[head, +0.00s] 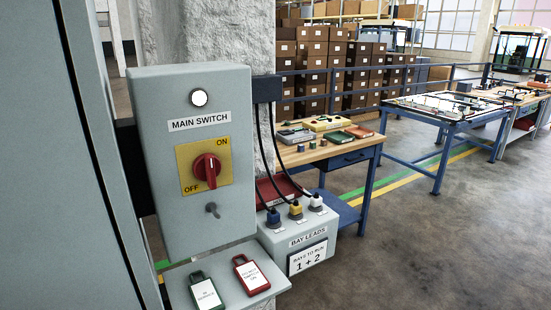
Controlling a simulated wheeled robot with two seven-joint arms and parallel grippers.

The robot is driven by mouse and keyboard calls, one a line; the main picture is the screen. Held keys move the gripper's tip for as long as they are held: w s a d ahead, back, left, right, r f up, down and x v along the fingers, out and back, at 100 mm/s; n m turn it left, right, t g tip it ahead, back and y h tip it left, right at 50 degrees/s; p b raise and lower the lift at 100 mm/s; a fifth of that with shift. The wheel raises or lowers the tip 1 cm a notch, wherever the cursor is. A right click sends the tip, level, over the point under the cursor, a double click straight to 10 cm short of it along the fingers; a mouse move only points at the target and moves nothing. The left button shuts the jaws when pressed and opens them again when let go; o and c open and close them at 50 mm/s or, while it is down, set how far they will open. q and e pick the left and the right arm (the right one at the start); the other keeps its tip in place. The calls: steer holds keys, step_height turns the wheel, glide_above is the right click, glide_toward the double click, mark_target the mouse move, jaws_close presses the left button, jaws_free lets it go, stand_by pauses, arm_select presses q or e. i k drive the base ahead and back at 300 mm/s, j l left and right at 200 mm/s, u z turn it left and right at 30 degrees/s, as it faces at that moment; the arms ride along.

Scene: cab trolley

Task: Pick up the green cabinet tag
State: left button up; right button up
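A green tag (206,291) with a shackle-like loop at its top and a white label lies on the small grey shelf (226,273) below the main switch box, at the bottom of the head view. A red tag (250,275) of the same shape, with a white label, lies to its right, apart from it. The lettering on the labels is small and hard to read. Neither of my grippers shows in this view.
The grey main switch box (192,232) with its red rotary knob (207,168) stands above the shelf. The bay leads box (280,245) with cables is to the right. A wooden workbench (350,148) stands behind. Open floor lies at the right.

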mark_target(205, 295)
steer(key=i+l+u, duration=0.2)
steer(key=l+u, duration=0.2)
steer(key=i+l+u, duration=0.1)
steer(key=l+u, duration=0.3)
steer(key=i+l+u, duration=0.1)
steer(key=l+u, duration=0.3)
steer(key=j, duration=0.1)
